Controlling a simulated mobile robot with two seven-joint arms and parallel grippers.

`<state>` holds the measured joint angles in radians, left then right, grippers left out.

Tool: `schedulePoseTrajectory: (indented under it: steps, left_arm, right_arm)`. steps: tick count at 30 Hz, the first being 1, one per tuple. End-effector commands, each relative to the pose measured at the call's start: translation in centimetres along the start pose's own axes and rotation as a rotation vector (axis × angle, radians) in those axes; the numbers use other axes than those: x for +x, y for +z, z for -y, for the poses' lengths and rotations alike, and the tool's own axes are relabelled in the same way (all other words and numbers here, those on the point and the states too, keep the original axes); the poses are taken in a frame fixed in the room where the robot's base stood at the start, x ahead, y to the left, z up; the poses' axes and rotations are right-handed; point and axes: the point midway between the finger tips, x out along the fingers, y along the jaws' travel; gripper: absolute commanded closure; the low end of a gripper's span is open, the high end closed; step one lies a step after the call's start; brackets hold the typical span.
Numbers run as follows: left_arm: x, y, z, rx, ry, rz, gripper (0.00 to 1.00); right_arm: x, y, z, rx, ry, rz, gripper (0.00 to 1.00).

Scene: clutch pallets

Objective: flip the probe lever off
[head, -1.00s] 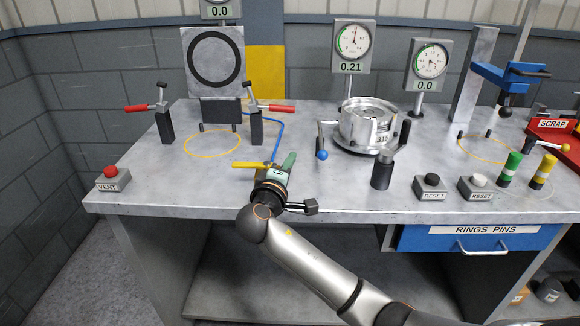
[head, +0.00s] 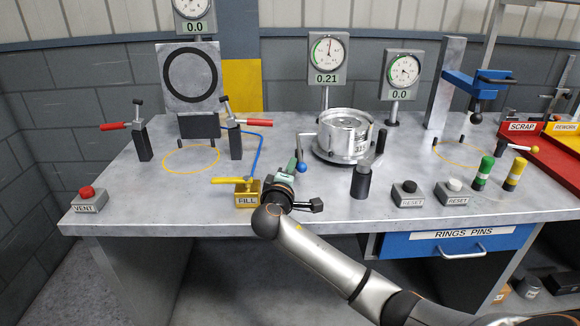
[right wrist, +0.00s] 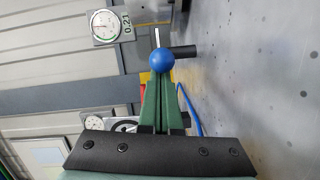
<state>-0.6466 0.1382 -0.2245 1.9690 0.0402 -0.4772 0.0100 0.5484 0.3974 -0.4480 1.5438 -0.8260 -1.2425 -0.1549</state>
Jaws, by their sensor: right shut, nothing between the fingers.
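The probe lever, a thin rod with a blue ball knob (head: 302,168), hangs at the left of a round metal part on its stand (head: 345,135). The knob also shows in the right wrist view (right wrist: 162,61). My right gripper (head: 293,163) has green fingers, closed together and empty, with the tips just left of the knob in the head view. In the right wrist view the fingertips (right wrist: 160,76) point at the knob and partly overlap its lower edge; I cannot tell whether they touch. My left gripper is not in view.
A FILL block (head: 247,197) with a yellow handle stands just left of my right gripper. A blue hose (head: 259,152) runs behind.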

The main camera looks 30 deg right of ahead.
Motion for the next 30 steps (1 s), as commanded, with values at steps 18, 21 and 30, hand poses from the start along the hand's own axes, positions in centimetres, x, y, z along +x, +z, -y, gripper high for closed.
schedulePoseTrajectory:
  steps: [18, 21, 30]
  left_arm:
    - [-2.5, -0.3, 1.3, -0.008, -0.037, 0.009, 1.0]
    - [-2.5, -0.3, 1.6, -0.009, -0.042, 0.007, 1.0]
    - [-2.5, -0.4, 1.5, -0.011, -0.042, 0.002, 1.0]
  right_arm:
    - [0.9, 4.3, -1.0, -0.02, -0.069, -0.352, 1.0]
    - [1.1, 4.9, -1.1, -0.018, -0.07, -0.357, 1.0]
    - [1.4, 5.2, -1.0, -0.019, -0.069, -0.352, 1.0]
